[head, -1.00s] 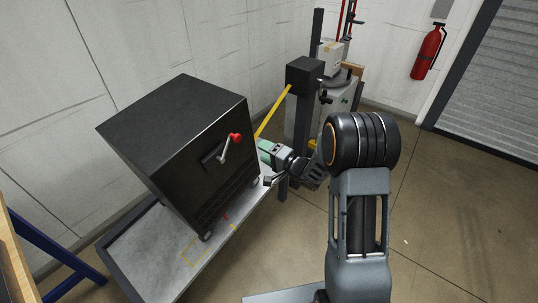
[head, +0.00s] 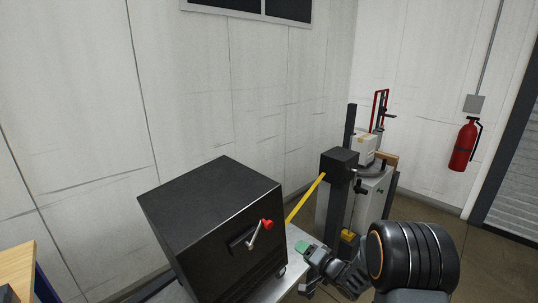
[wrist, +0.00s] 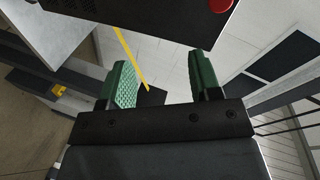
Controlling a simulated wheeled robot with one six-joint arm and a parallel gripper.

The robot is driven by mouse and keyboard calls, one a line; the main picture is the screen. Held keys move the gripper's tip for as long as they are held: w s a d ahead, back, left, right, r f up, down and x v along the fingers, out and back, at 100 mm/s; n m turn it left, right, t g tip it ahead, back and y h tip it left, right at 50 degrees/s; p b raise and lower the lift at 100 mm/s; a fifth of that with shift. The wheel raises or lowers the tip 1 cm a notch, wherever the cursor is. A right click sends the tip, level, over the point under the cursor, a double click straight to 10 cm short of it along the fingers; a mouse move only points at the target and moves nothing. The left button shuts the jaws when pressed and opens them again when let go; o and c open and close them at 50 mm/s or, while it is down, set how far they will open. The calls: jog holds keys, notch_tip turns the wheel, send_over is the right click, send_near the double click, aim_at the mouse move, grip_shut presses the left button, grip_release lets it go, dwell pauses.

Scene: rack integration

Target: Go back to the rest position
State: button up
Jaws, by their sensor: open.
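My gripper (wrist: 158,85) is open and empty in the wrist view, its two green-padded fingers apart with nothing between them. In the head view my gripper (head: 303,250) is at the right side of a black box (head: 215,215), by the bench edge; only part of it shows. The box carries a lever with a red knob (head: 267,224) on its front face. The red knob also shows at the top of the wrist view (wrist: 221,5). I cannot tell the gap between my gripper and the box.
The box stands on a grey bench (head: 272,291). A yellow bar (head: 305,198) runs between the box and a dark post (head: 336,195). A cabinet (head: 374,195) with equipment stands behind the post. A red fire extinguisher (head: 464,145) hangs on the right wall. Floor is open at right.

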jog(key=s+d+f+n+g+h, duration=0.1)
jog(key=s+d+f+g+h, duration=0.1)
jog(key=d+f+h, duration=0.3)
jog(key=s+d+r+n+g+h, duration=0.25)
jog(key=s+d+g+h, duration=0.25)
jog(key=s, duration=0.3)
jog(key=s+a+r+n+g, duration=0.1)
jog(key=s+a+r, duration=0.2)
jog(key=s+r, duration=0.3)
jog(key=s+a+r+n+g+y, duration=0.1)
jog(key=s+a+r, duration=0.3)
jog(key=s+r, duration=0.3)
jog(key=shift+s+r, duration=0.15)
jog(key=shift+s, duration=1.3)
